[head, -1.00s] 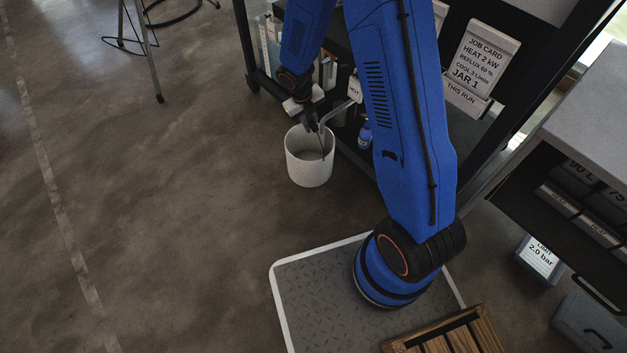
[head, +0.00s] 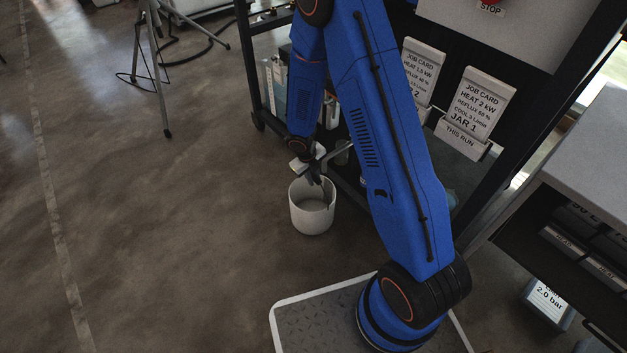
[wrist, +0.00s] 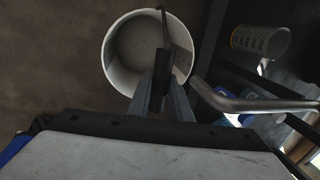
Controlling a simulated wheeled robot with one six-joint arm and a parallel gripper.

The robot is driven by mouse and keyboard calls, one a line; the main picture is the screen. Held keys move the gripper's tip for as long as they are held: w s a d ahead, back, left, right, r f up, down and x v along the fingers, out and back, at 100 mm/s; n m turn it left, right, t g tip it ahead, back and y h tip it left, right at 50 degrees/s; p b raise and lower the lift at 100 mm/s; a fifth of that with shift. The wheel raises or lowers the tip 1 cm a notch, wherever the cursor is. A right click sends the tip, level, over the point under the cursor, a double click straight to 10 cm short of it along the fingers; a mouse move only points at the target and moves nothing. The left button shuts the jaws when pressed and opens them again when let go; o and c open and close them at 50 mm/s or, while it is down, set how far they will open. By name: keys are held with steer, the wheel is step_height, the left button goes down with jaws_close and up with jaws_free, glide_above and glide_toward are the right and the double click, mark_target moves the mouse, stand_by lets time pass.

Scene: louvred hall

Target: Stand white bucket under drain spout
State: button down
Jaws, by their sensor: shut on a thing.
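The white bucket (head: 312,215) is upright beside the dark rack. I cannot tell whether its base touches the floor. It is open at the top and looks empty in the wrist view (wrist: 118,45). My gripper (head: 314,176) is above the bucket. In the wrist view, my gripper's fingers (wrist: 166,100) are shut on the bucket's dark raised handle. The drain spout (head: 337,151) is a bent grey pipe coming out from the rack. In the wrist view, the spout (wrist: 250,104) has its bent end at the bucket's right rim; my arm partly hides it in the head view.
The dark rack (head: 250,75) holds bottles and binders low down and job cards (head: 474,105) higher up. A tripod (head: 160,70) stands at the far left. A grey framed floor plate (head: 310,325) lies in front. The floor left of the bucket is clear.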

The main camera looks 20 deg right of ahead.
steer(key=shift+f, duration=0.75)
steer(key=c, duration=1.6)
jaws_free()
